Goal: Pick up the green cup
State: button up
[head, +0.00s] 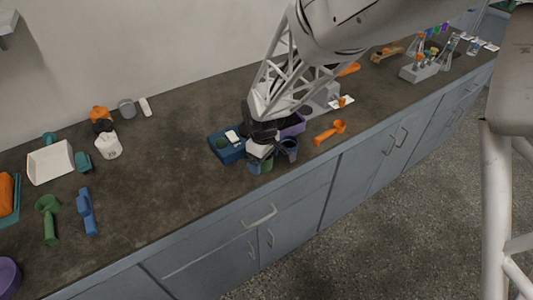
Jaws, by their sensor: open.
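A dark blue-grey cup (289,151) stands close to the right of the gripper.
A blue tray or box (225,147) lies just left of the gripper. A purple container (293,126) is behind it. An orange scoop (330,132) lies to the right. The counter (165,170) is clear farther left, before a blue tool (87,212) and a green scoop (48,218).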

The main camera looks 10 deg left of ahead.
dwell(0.4)
jog(key=c, duration=1)
jog(key=shift+c, duration=0.2)
jog(key=shift+r, duration=0.1)
jog(key=shift+r, duration=0.7)
notch_tip(320, 180, up, 2)
jog(key=shift+r, duration=0.1)
jog(key=s+d+r, duration=0.1)
jog(key=s+d, duration=0.7)
jog(key=s, duration=0.5)
jog(key=shift+s, duration=0.4)
jog(key=shift+r, duration=0.1)
